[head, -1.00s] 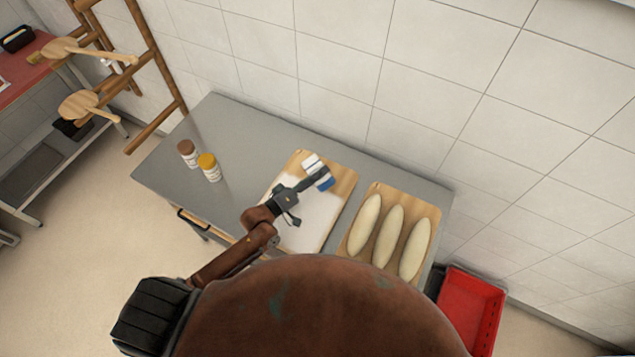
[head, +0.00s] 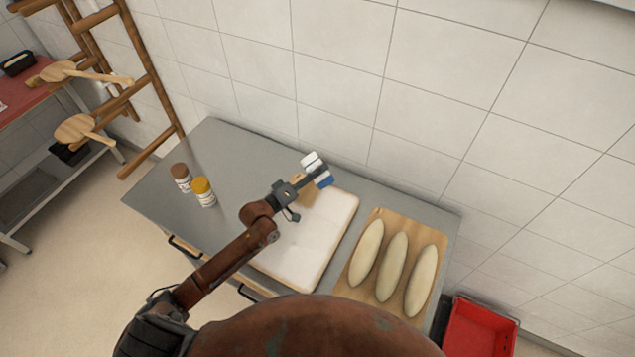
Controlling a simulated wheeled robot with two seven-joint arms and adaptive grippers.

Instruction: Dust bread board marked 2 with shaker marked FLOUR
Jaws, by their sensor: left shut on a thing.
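My left gripper (head: 305,184) is shut on a white and blue shaker (head: 317,169). It holds the shaker tilted above the far end of the left wooden board, and its label cannot be read. That board (head: 305,194) shows bare wood only in a small patch by the gripper; white flour (head: 307,238) covers nearly all the rest that I can see. My forearm hides part of its left side. The right wooden board (head: 378,218) carries three long pale loaves (head: 393,267). No number can be read on either board. My right gripper is not in view.
A brown-capped jar (head: 181,177) and a yellow-capped jar (head: 204,191) stand on the left of the grey table (head: 225,150). The tiled wall (head: 430,90) is close behind. A red crate (head: 480,328) is at the lower right, and a wooden rack (head: 150,75) stands at the left.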

